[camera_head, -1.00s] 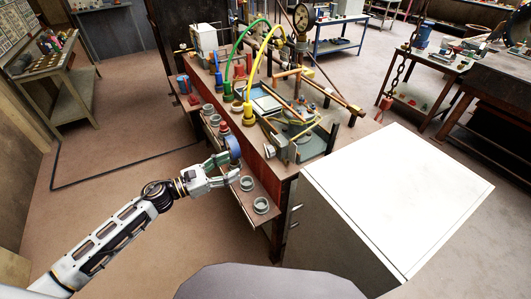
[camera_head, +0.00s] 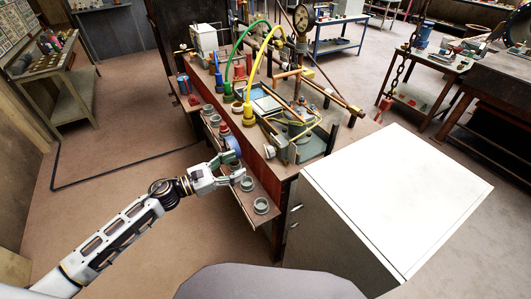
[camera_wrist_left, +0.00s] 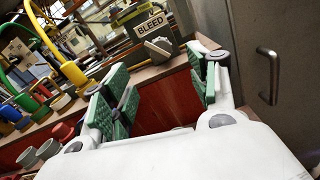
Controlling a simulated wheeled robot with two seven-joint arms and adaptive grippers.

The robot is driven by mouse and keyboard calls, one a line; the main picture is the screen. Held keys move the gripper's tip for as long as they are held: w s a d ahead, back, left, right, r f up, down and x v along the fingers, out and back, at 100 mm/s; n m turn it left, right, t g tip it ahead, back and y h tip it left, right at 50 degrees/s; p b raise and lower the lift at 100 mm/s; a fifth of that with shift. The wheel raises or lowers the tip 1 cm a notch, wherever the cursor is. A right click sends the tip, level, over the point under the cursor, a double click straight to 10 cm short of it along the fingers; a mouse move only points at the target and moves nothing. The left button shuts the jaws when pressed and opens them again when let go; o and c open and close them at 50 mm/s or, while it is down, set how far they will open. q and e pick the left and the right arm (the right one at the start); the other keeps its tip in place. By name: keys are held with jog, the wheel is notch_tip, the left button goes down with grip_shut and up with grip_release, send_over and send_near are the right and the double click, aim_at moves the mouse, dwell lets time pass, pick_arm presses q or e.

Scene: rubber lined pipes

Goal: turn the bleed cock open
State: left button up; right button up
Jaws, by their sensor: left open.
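The bleed cock shows as a grey knob (camera_wrist_left: 158,48) just below a white plate (camera_wrist_left: 150,26) reading "BLEED" in the left wrist view. In the head view the knob (camera_head: 269,151) is on the front side of the bench, at its near end. My left gripper (camera_head: 235,168) is to the left of the knob and lower, apart from it. In the left wrist view the gripper (camera_wrist_left: 162,82) has its green-padded fingers spread, with nothing between them. The knob appears beyond the gap between the fingers. My right gripper is not in view.
A lower shelf along the bench holds several grey cups (camera_head: 261,206), close to my left gripper. Yellow and green hoses (camera_head: 262,62) arch over the bench. A white-topped cabinet (camera_head: 400,195) stands at the right.

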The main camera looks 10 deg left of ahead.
aim_at(267, 152)
pick_arm(q)
jog(key=shift+p+x, duration=0.95)
jog(key=shift+x, duration=3.15)
jog(key=shift+p+x, duration=0.3)
jog(key=shift+x, duration=1.6)
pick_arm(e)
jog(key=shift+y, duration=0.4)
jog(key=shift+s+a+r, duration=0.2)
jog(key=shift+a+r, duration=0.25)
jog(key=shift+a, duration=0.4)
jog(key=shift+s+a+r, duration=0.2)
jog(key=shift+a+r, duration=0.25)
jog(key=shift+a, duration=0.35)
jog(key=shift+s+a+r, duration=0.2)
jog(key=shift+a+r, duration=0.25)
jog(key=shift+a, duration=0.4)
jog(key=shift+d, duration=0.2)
pick_arm(q)
jog(key=shift+c, duration=0.6)
jog(key=c, duration=0.9)
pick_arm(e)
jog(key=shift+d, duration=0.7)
